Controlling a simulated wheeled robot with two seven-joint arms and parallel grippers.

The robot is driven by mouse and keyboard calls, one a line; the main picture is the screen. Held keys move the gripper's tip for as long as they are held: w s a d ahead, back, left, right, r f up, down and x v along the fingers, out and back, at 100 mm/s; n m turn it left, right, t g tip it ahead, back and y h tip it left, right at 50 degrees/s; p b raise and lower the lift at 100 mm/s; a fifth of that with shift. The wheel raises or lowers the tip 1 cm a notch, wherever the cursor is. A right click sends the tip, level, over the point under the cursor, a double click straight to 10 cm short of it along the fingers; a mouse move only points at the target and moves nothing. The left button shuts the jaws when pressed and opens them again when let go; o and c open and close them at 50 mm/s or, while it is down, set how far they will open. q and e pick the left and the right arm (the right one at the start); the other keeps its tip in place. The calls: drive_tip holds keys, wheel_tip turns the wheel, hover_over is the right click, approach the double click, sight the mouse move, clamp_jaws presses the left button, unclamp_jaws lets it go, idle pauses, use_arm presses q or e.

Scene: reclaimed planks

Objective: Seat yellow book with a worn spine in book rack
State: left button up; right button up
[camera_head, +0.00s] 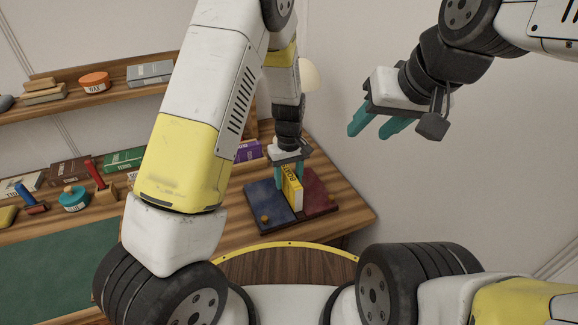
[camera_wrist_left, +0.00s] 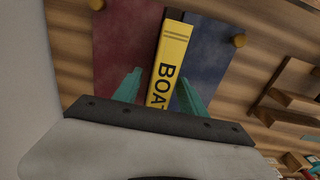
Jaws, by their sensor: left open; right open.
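The yellow book (camera_head: 293,193) stands upright on its edge between the blue and red halves of the book rack (camera_head: 266,203). Its spine with black lettering shows in the left wrist view (camera_wrist_left: 174,62). I cannot tell how deep its lower edge sits. My left gripper (camera_head: 290,181) is above the rack with its teal fingers open, one on each side of the book; they also show in the left wrist view (camera_wrist_left: 160,82), with a gap at the left finger. My right gripper (camera_head: 370,130) is open and empty, raised in the air at right.
The rack is near the right end of the wooden desk (camera_head: 350,214). A purple book (camera_head: 248,151), green book (camera_head: 124,159) and brown book (camera_head: 70,172) lie behind. A teal round container (camera_head: 75,200), a red-handled tool (camera_head: 95,175) and a green mat (camera_head: 60,262) are left. A shelf (camera_head: 120,93) is above.

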use_arm(q)
drive_tip(key=shift+f, duration=0.5)
drive_tip(key=shift+c, duration=0.2)
clamp_jaws()
drive_tip(key=shift+r, duration=0.15)
